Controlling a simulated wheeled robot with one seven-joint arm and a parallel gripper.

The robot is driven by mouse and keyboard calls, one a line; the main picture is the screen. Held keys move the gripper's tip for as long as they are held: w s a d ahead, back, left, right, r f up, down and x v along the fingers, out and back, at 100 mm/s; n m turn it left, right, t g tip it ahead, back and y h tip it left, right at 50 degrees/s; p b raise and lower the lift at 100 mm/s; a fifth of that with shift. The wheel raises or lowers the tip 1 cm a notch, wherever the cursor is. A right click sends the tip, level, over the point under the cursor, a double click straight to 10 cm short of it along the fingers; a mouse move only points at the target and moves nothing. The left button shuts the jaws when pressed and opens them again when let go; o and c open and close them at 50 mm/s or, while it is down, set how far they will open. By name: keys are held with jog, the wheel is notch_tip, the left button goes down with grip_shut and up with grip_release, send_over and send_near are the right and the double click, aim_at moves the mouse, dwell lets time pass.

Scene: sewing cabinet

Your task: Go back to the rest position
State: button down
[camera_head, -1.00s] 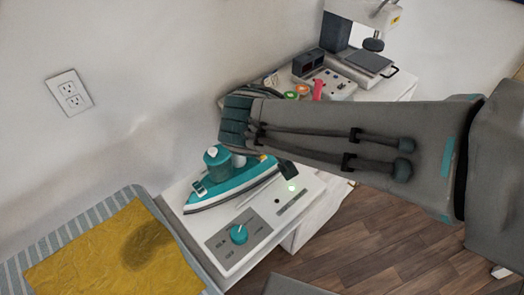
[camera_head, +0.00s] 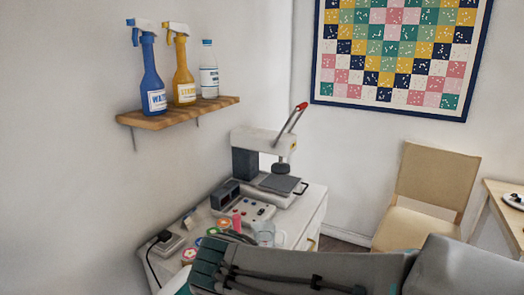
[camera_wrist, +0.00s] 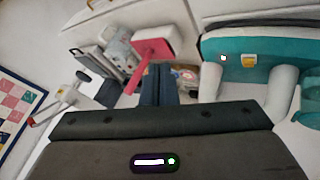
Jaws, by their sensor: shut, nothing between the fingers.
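My arm reaches in from the lower right of the head view, its grey and teal links along the bottom edge. My gripper is out of sight there. In the wrist view, the dark fingers of my gripper (camera_wrist: 160,85) are together, with no held object visible. A pink object (camera_wrist: 155,48) shows beside and beyond the fingers; I cannot tell the distance between them.
A wooden shelf (camera_head: 180,112) holds bottles above. A beige chair (camera_head: 430,190) stands right.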

jog(key=s+d+f+m+g+p, duration=0.1)
jog(key=s+d+m, duration=0.3)
jog(key=d, duration=0.6)
jog(key=s+d+f+m+g, duration=0.1)
jog(key=s+d+m+g, duration=0.2)
jog(key=d, duration=0.7)
jog(key=shift+s+d+f+m+g+p, duration=0.2)
jog(key=shift+s+d+m+g+p, duration=0.15)
jog(key=shift+s+m, duration=0.55)
jog(key=shift+w+a, duration=0.1)
jog(key=shift+a, duration=0.05)
